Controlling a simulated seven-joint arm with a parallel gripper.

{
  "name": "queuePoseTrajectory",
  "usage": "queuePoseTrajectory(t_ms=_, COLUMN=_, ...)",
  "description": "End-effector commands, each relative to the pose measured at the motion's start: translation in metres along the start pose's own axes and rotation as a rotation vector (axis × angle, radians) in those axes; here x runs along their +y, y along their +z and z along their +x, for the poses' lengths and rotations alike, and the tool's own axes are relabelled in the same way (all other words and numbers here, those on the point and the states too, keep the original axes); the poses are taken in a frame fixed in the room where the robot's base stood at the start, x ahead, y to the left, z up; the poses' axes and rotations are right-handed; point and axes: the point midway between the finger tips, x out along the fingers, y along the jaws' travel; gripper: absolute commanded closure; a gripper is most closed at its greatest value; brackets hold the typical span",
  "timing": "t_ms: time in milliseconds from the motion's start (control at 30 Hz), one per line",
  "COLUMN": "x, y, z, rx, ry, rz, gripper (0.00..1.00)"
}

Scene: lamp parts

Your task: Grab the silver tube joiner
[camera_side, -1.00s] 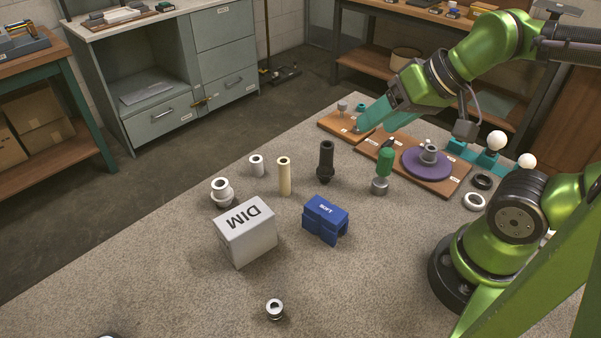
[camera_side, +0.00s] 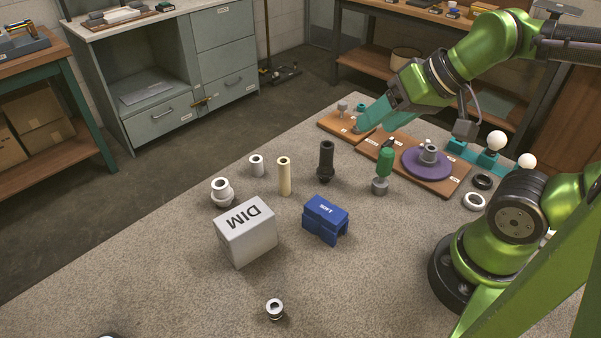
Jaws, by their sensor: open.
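A short silver ring-like piece (camera_side: 275,309), which looks like the tube joiner, stands at the near edge of the mat. I cannot be sure of its identity, since a pale grey short tube (camera_side: 257,166) and a whitish collared fitting (camera_side: 222,192) stand farther back. My gripper (camera_side: 362,128) has teal fingers and is at the far side of the table, above or beside the wooden boards. It is open, well away from the silver piece. The gap between its fingers is hard to see from this side.
A white DIM box (camera_side: 245,232) and a blue block (camera_side: 325,220) stand mid-table. A cream tube (camera_side: 284,177), a black tube (camera_side: 326,161) and a green-handled tool (camera_side: 383,171) stand behind them. A purple disc (camera_side: 427,164) lies on a board. The mat around the silver piece is clear.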

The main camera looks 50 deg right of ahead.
Motion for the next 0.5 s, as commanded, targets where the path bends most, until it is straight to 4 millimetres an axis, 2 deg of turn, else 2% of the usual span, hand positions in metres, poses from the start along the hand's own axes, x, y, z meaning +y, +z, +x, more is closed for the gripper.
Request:
queuePoseTrajectory(t_ms=67, x=-0.006, y=0.006, z=0.005, rx=-0.032, ry=-0.008, rz=-0.025, gripper=0.43)
queuePoseTrajectory(t_ms=167, x=-0.024, y=0.016, z=0.021, rx=-0.119, ry=-0.016, rz=-0.102, gripper=0.43)
queuePoseTrajectory(t_ms=367, x=-0.095, y=0.047, z=0.058, rx=-0.361, ry=-0.008, rz=-0.407, gripper=0.43)
queuePoseTrajectory(t_ms=500, x=-0.148, y=0.084, z=0.081, rx=-0.513, ry=0.013, rz=-0.640, gripper=0.43)
